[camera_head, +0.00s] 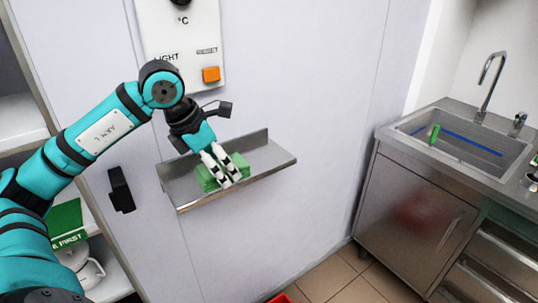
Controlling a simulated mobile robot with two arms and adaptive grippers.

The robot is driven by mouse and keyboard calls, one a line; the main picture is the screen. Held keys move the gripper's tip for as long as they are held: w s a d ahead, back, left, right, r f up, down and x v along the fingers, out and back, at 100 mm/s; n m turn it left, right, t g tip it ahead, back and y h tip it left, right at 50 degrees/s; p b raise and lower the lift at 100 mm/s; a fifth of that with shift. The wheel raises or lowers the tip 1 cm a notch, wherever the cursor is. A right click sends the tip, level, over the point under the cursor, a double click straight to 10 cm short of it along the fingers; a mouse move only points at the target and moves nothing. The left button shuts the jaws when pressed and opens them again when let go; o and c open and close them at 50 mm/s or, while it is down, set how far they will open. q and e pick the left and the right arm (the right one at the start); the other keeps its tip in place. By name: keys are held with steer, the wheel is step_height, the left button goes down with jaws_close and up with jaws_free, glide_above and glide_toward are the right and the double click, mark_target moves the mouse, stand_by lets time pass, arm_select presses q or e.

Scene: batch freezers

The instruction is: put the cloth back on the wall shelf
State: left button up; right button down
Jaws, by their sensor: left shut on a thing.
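The green cloth (209,180) looks folded and is at the metal wall shelf (268,160), near the middle of its length. My left gripper (228,180) reaches down over the shelf with its pale fingers on the cloth and is shut on it. The fingers hide part of the cloth. I cannot tell whether the cloth's underside rests fully on the shelf. My right gripper does not show.
A control panel with an orange switch (211,74) is on the wall above the shelf. A black handle (121,189) is to its left. A steel sink (460,140) stands at the right. Open shelving with a green box (66,222) is at the left.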

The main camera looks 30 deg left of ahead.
mark_target(233, 157)
arm_select(q)
steer(key=shift+n, duration=0.3)
steer(key=w+p, duration=0.1)
steer(key=w, duration=0.1)
steer(key=w+r+p, duration=0.1)
steer(key=w, duration=0.1)
steer(key=shift+a+p, duration=0.1)
steer(key=shift+p, duration=0.2)
steer(key=w+p, duration=0.1)
steer(key=w, duration=0.2)
steer(key=w+f+p, duration=0.1)
steer(key=w, duration=0.3)
steer(key=w+p, duration=0.2)
steer(key=w, duration=0.2)
steer(key=shift+w+f, duration=0.25)
steer(key=shift+f, duration=0.1)
steer(key=shift+w+f, duration=0.1)
steer(key=shift+w, duration=0.15)
step_height(233, 157, down, 3)
steer(key=shift+r+p, duration=0.1)
steer(key=shift+p, duration=0.65)
steer(key=shift+f, duration=0.35)
